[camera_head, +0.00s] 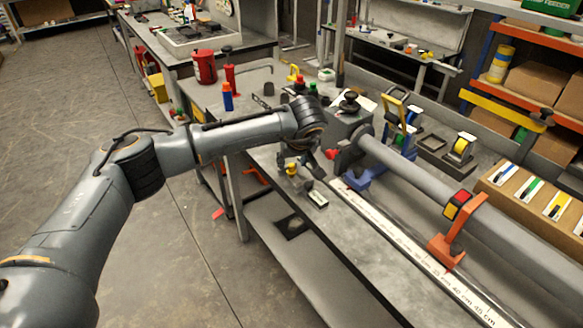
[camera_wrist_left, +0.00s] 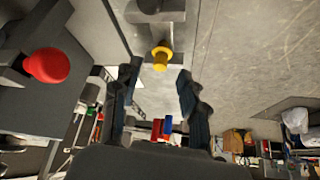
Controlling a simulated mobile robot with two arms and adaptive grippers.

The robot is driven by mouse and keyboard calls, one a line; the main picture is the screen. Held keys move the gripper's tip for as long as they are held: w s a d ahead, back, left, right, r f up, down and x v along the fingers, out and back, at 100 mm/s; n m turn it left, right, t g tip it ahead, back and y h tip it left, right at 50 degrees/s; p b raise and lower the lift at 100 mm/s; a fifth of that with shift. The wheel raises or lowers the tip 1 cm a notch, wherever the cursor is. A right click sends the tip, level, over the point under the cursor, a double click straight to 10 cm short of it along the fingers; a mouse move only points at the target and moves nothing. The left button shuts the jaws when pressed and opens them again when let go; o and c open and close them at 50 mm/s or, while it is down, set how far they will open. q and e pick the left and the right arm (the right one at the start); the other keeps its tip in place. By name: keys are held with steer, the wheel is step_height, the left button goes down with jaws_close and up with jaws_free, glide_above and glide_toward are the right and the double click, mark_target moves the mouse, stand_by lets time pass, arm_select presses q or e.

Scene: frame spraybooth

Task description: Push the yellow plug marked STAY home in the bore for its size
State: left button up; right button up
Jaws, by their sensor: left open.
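A small yellow plug (camera_head: 291,168) shows at the front edge of the bench in the head view, partly covered by my left gripper. In the left wrist view the yellow plug (camera_wrist_left: 161,57) stands out from a grey metal part, and its flanged end faces the camera. No marking on it can be read. The bore is not clearly visible. My right gripper is not in view.
A red knob (camera_wrist_left: 47,66) is at the left of the wrist view. A small labelled block (camera_head: 317,199) lies by the bench edge. A long grey tube (camera_head: 415,177) with an orange clamp (camera_head: 447,248) and a white ruler (camera_head: 425,263) lie to the right. Bottles stand behind the arm.

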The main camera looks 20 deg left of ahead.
arm_select(q)
steer(key=shift+x, duration=1.2)
jaws_close()
steer(key=shift+r, duration=0.2)
